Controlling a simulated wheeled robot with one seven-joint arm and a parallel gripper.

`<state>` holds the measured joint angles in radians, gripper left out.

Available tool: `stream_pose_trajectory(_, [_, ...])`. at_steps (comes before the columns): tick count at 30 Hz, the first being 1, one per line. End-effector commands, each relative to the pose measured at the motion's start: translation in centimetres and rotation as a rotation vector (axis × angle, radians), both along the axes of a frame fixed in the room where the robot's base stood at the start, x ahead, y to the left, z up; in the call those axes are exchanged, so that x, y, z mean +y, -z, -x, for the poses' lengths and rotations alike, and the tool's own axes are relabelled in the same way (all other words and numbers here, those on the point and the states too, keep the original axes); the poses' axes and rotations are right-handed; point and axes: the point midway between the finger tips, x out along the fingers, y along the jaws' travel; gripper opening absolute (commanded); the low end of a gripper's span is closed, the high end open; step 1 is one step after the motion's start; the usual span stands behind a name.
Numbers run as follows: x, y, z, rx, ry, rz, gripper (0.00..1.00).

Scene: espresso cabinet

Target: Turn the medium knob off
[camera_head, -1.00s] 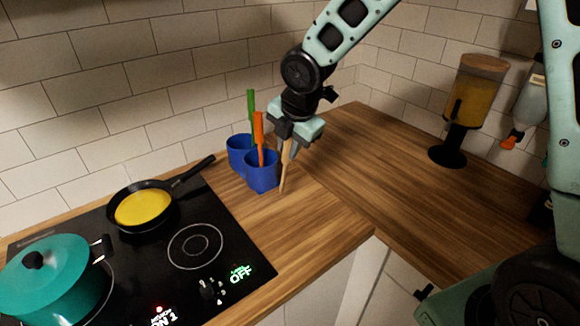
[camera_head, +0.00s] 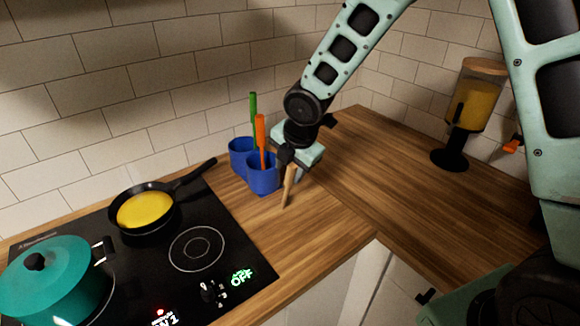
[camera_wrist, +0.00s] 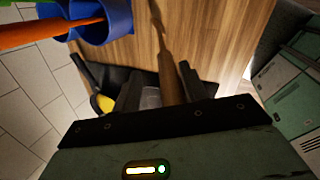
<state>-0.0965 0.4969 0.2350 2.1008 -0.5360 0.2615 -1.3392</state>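The black cooktop (camera_head: 225,265) is at the lower left in the head view. A small dark knob (camera_head: 209,293) is on its front part, beside a green lit OFF sign (camera_head: 241,278). A red light and a partly cut-off ON 1 sign (camera_head: 165,318) show further left; any knob there is hard to make out. I cannot tell which knob is the medium one. My gripper (camera_head: 290,165) is above the counter, right of the cooktop and away from the knobs. It is shut on a wooden utensil (camera_head: 288,188), which also shows between the fingers in the wrist view (camera_wrist: 166,45).
A teal pot (camera_head: 55,280) and a pan with yellow contents (camera_head: 145,210) stand on the cooktop. Blue cups (camera_head: 263,180) with green and orange utensils are close beside my gripper. A drink dispenser (camera_head: 475,105) stands back right. The counter (camera_head: 400,185) to the right is clear.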

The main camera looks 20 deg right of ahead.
Motion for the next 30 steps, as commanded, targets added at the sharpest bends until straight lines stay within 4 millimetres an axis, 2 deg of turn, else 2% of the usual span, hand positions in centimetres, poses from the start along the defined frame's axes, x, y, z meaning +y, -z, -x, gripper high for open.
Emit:
stream_pose_trajectory(7, [0.0, -0.3, 0.0, -0.001, 0.0, -0.001, 0.43])
stream_pose_trajectory(11, [-0.1, -1.4, 0.2, -0.005, 0.003, -0.003, 0.43])
stream_pose_trajectory(21, [-0.7, -8.0, 2.4, -0.006, 0.004, 0.0, 0.43])
stream_pose_trajectory(25, [-0.8, -10.0, 3.1, -0.004, 0.003, 0.0, 0.43])
stream_pose_trajectory(30, [-0.8, -11.4, 3.6, -0.002, 0.0, 0.0, 0.43])
